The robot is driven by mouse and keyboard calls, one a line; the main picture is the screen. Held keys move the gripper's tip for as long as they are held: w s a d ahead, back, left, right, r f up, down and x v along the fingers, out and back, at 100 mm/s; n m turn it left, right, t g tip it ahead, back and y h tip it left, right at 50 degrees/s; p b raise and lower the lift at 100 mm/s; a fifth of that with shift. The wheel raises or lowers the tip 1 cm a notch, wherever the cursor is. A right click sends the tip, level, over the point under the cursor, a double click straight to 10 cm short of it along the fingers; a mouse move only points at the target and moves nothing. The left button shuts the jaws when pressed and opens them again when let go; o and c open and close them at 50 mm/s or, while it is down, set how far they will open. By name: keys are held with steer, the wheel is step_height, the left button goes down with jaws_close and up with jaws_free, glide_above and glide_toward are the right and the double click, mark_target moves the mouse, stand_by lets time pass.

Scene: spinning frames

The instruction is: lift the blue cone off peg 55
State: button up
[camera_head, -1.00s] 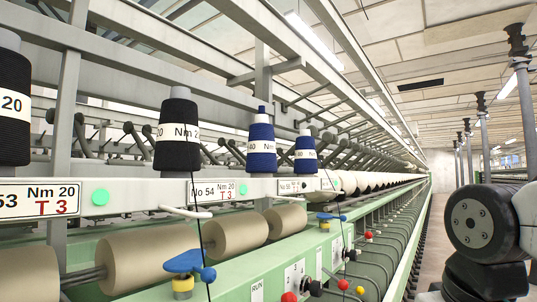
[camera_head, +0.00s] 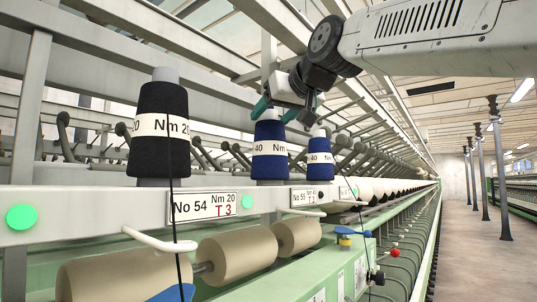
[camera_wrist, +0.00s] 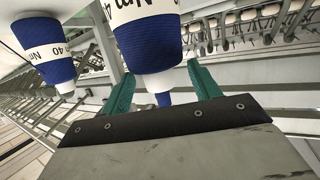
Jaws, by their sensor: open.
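The blue cone (camera_head: 269,137) with a white Nm 40 band stands upright on the rail, just left of a plate (camera_head: 305,197) that appears to read No 55. My gripper (camera_head: 274,114) is open above it, its teal fingers at either side of the cone's narrow top. I see a gap at each side of the tip. I cannot tell whether either finger touches the cone. The peg is hidden inside it.
A second blue cone (camera_head: 320,158) stands close on the right, also in the wrist view (camera_wrist: 48,52). A black cone (camera_head: 162,130) stands left, near the No 54 plate (camera_head: 203,206). Metal beams (camera_head: 180,70) run behind and above. The aisle floor (camera_head: 480,250) is clear.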

steer(key=x, duration=0.4)
steer(key=shift+w+f, duration=0.1)
steer(key=shift+w, duration=0.15)
steer(key=shift+f, duration=0.1)
jaws_close()
